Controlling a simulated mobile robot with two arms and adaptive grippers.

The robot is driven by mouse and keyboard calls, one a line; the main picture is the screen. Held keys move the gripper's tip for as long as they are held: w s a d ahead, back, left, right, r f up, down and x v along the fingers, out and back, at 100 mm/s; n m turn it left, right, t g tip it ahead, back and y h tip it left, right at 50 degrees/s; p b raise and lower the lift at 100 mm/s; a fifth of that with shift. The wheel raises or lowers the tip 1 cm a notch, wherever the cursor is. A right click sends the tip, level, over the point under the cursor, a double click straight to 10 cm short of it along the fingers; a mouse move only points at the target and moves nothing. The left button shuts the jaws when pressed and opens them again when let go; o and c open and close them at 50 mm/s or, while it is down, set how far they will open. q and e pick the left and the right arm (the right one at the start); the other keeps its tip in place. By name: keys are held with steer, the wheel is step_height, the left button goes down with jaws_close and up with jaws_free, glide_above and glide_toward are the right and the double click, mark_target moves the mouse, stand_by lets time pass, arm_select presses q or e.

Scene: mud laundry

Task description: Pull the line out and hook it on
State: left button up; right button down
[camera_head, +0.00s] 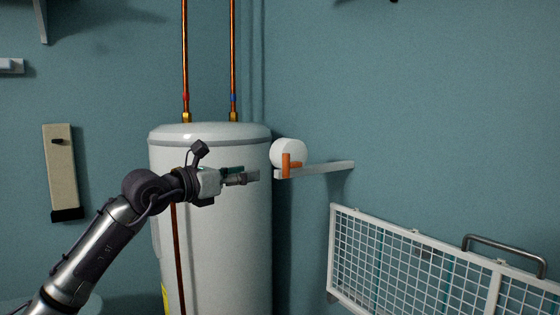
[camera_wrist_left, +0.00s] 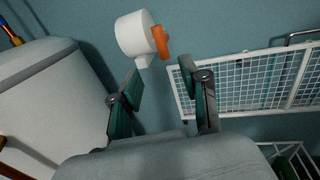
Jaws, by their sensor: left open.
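A white round line reel (camera_head: 285,152) with an orange tab (camera_head: 286,166) sits at the wall end of a pale bracket (camera_head: 322,168), right of the water heater. In the left wrist view the reel (camera_wrist_left: 133,34) and orange tab (camera_wrist_left: 161,42) are just beyond the fingertips. My left gripper (camera_head: 248,174) is open and empty, pointing right at the tab with a small gap between them. It also shows in the left wrist view (camera_wrist_left: 160,78), its two fingers apart. A beige wall plate (camera_head: 61,168) with a small dark peg (camera_head: 58,142) hangs at left. My right gripper is out of view.
A white water heater (camera_head: 225,240) with copper pipes (camera_head: 185,60) stands right behind my left arm. A white wire rack (camera_head: 400,262) with a metal bar (camera_head: 503,249) juts from the right wall below the reel. Open air lies between heater and rack.

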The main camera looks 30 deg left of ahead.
mark_target(292, 165)
arm_select(q)
steer(key=w+p, duration=0.2)
steer(key=w, duration=0.1)
steer(key=w+d+p, duration=0.1)
steer(key=w+p, duration=0.1)
steer(key=w, duration=0.2)
steer(key=w+d+p, duration=0.1)
steer(key=w+p, duration=0.1)
steer(key=w, duration=0.2)
steer(key=shift+w+d+r, duration=0.1)
steer(key=shift+d+r, duration=0.05)
steer(key=shift+d, duration=0.05)
steer(key=shift+w, duration=0.15)
jaws_close()
